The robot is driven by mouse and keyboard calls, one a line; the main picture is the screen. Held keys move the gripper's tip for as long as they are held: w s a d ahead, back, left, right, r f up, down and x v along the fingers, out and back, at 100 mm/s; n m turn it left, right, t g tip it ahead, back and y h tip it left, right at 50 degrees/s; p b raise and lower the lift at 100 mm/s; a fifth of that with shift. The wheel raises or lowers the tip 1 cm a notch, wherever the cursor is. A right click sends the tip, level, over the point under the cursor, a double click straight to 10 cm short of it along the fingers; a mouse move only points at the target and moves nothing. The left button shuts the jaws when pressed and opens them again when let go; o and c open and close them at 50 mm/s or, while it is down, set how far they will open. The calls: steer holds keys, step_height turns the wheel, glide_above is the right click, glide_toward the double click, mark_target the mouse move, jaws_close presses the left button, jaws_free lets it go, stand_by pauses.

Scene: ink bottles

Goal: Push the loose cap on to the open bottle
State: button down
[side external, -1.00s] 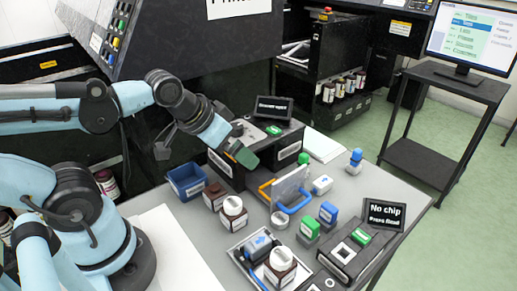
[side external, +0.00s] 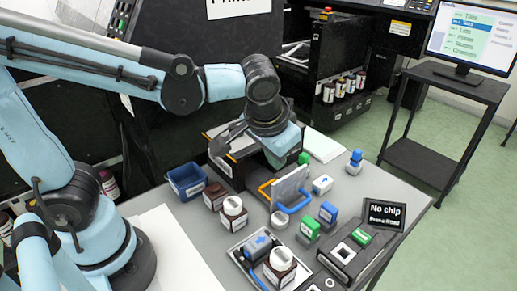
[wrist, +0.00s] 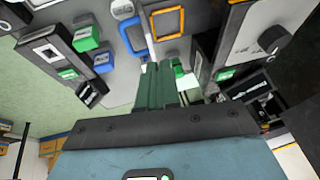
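The loose cap (side external: 279,219) is a white disc lying on the grey table, in front of the blue-handled frame. The open bottle (side external: 213,196) is a dark brown one with a white label and no white cap on top, left of the cap. My gripper (side external: 276,164) points down beside the black device at the back of the table, behind and above both and apart from them. In the wrist view its green fingers (wrist: 165,72) lie side by side with nothing seen between them.
A white-capped bottle (side external: 233,211) stands close beside the open one. Another capped bottle (side external: 280,264) stands in the front tray (side external: 240,256). A clear panel with a blue handle (side external: 290,188) rises near my gripper. A blue bin (side external: 187,181) is at the left.

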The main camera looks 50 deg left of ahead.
steer(key=d+y, duration=0.1)
steer(key=d, duration=0.2)
steer(key=w+d+f+y, duration=0.1)
steer(key=d, duration=0.3)
steer(key=d+f+n+y, duration=0.1)
steer(key=d, duration=0.3)
steer(key=shift+w+f, duration=0.2)
steer(key=shift+w, duration=0.1)
steer(key=x, duration=1)
steer(key=shift+s+a+r, duration=0.1)
steer(key=shift+a, duration=0.05)
steer(key=a, duration=1)
steer(key=shift+a, duration=0.4)
